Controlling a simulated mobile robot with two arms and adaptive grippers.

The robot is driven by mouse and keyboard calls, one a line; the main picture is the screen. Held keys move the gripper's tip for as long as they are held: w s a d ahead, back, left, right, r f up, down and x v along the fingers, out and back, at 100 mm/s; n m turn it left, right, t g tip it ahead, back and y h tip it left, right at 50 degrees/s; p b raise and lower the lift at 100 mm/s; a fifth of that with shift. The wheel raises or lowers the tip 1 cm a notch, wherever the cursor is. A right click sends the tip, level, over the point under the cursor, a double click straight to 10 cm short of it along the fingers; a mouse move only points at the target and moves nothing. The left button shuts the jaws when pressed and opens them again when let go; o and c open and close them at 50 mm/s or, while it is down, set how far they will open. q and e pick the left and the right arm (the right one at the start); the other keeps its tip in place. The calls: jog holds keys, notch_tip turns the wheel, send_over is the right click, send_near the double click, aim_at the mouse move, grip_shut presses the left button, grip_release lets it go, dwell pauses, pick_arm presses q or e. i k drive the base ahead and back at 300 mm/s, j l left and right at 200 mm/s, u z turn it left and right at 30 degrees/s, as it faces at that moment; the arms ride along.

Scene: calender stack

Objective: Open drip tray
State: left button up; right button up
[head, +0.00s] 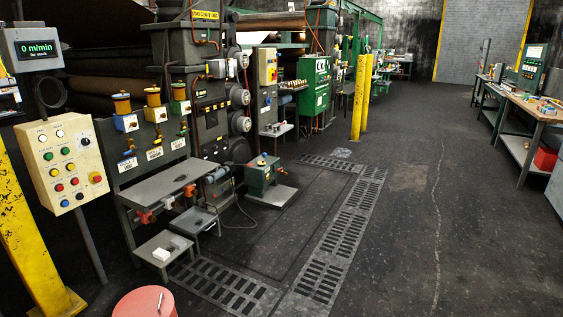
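A flat grey tray-like shelf (150,190) juts out below a grey panel carrying several oilers with yellow tops (153,97). It looks like the drip tray, but I cannot be sure. A small dark slot or handle shows on its upper face. Red valve-like parts (143,216) sit under its front edge. I cannot tell whether it is open or shut. Neither of my grippers is in view.
A low grey stand (166,246) bears a white block. A cream button box (62,162) on a post and a yellow column (30,225) stand left. A red drum (140,304) is at the bottom edge. The floor (400,220) right of the grating is clear.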

aim_at(195, 219)
jog(key=i, duration=2.55)
jog(key=i+u, duration=0.2)
jog(key=i, duration=0.25)
jog(key=i+l+u, duration=0.2)
jog(key=i, duration=0.2)
jog(key=i+l+u, duration=0.15)
jog(key=i, duration=0.25)
